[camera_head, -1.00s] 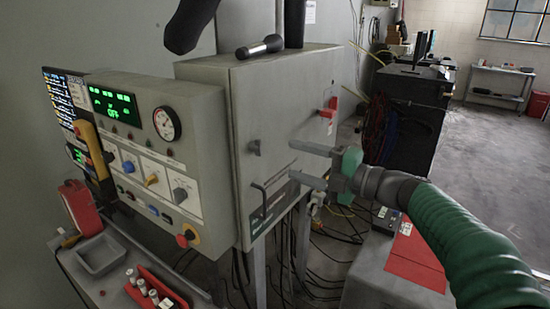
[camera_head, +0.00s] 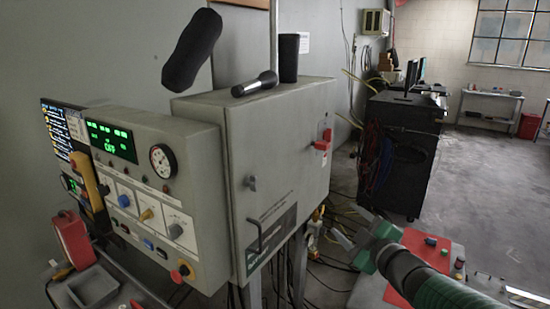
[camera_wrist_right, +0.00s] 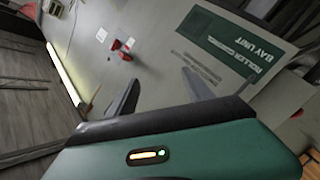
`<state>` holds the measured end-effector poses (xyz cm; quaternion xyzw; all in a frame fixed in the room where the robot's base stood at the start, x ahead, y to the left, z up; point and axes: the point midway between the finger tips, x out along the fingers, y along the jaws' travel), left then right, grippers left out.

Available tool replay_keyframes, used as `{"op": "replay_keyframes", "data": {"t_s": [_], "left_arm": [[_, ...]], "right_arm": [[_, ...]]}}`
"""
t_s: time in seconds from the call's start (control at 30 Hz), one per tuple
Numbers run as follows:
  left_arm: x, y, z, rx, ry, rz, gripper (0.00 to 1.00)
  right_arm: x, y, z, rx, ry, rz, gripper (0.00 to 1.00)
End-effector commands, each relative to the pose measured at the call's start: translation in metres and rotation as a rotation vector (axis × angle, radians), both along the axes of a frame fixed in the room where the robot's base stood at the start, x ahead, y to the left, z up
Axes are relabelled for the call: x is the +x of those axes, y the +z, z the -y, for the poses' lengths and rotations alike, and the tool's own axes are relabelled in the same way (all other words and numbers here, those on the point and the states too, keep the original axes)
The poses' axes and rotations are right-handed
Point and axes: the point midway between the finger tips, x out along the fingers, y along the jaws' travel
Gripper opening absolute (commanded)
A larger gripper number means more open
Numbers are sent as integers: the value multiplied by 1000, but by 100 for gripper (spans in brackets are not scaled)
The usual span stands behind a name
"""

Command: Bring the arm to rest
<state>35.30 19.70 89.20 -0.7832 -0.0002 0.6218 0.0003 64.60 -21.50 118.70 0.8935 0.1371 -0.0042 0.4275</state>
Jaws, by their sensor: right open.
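My right arm comes in from the lower right in the head view. Its green and grey gripper (camera_head: 350,228) is open and empty, low in front of the right side of the grey cabinet (camera_head: 290,140). It is apart from the cabinet, near the red-topped bench (camera_head: 408,262). In the right wrist view the two dark fingers (camera_wrist_right: 160,90) are spread, with the cabinet face and its green "Roller bay unit" label (camera_wrist_right: 225,42) beyond them. My left gripper is not in view.
The control panel (camera_head: 150,190) with knobs and a green display is at left. A red switch (camera_head: 323,142) sticks out of the cabinet. Cables hang below it. A dark cart (camera_head: 400,150) stands behind. Open floor (camera_head: 480,190) lies at right.

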Motion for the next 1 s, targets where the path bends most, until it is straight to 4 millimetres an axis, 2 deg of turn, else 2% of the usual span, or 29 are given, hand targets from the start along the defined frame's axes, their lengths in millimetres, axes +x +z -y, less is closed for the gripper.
{"op": "replay_keyframes", "data": {"t_s": [0.03, 0.1, 0.17, 0.2, 0.27, 0.3, 0.4, 0.5, 0.6, 1.0], "left_arm": [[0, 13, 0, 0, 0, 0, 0], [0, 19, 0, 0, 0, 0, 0], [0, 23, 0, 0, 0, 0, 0], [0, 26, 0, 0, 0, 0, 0], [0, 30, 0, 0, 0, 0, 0], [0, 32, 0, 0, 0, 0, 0], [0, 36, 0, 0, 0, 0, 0], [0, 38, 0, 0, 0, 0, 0], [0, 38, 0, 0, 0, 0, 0], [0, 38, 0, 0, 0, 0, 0]], "right_arm": [[-16, -32, 9, 100, -120, -150, 60], [-47, -88, 19, 221, -279, -356, 60], [-83, -132, 21, 305, -396, -524, 60], [-110, -157, 20, 352, -468, -632, 60], [-153, -191, 14, 414, -565, -786, 60], [-181, -209, 10, 449, -624, -882, 60], [-242, -239, -4, 512, -737, -1072, 60], [-279, -253, -13, 543, -805, -1188, 60], [-294, -258, -17, 556, -831, -1232, 60], [-294, -258, -17, 556, -831, -1232, 60]]}}
